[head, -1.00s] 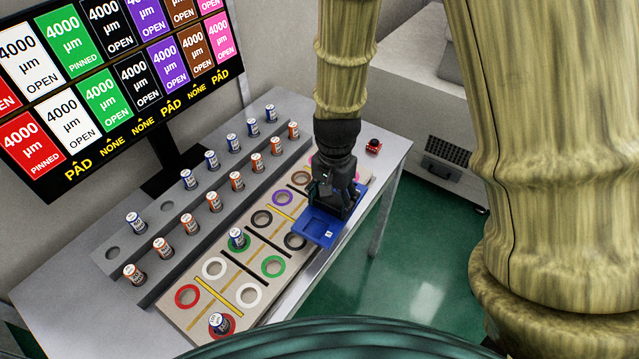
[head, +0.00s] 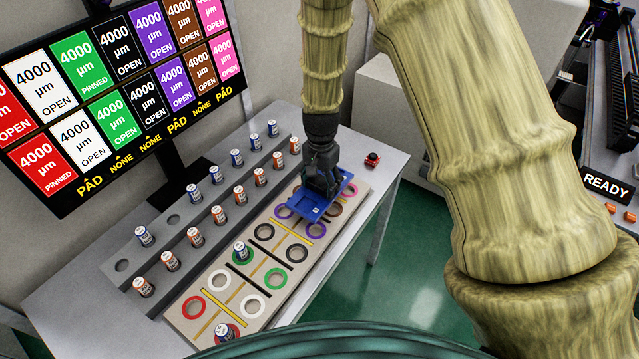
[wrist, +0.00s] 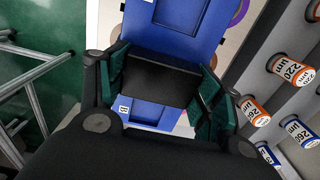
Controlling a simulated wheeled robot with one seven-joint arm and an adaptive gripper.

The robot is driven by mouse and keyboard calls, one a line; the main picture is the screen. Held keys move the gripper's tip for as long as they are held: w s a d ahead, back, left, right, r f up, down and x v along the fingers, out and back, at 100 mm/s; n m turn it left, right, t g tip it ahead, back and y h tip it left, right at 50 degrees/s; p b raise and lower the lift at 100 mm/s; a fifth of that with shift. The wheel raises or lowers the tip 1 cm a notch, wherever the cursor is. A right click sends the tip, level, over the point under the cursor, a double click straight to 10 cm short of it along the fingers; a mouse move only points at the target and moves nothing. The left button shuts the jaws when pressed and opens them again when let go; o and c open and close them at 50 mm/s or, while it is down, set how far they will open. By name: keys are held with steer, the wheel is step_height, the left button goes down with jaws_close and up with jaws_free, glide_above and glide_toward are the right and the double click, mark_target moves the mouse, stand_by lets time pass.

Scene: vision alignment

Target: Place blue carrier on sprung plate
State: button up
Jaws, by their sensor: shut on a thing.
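My gripper (head: 322,180) is shut on the blue carrier (head: 304,207), a shallow blue tray with a small white label. The carrier is over the far half of the beige plate (head: 178,318) with coloured rings, near the purple and brown rings, and hides part of them. I cannot tell whether it touches the plate. In the wrist view, the carrier (wrist: 178,14) shows on both sides of the dark block between my gripper's fingers (wrist: 158,85). Two cans (head: 241,251) (head: 227,333) stand on a green and a red ring.
Two rows of blue- and orange-labelled cans (head: 168,261) stand on the grey stepped rack (head: 188,252) left of the plate. A screen (head: 110,95) shows pad labels. A red button (head: 373,158) sits at the table's far right. Several rings near the plate's front are bare.

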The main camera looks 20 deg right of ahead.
mark_target(320, 187)
steer(key=shift+w, duration=0.5)
steer(key=shift+f+p, duration=0.95)
steer(key=shift+f, duration=0.85)
steer(key=o, duration=1.4)
steer(key=shift+f, duration=0.1)
steer(key=shift+r, duration=0.2)
steer(key=shift+r+b, duration=2.05)
steer(key=shift+r, duration=3.9)
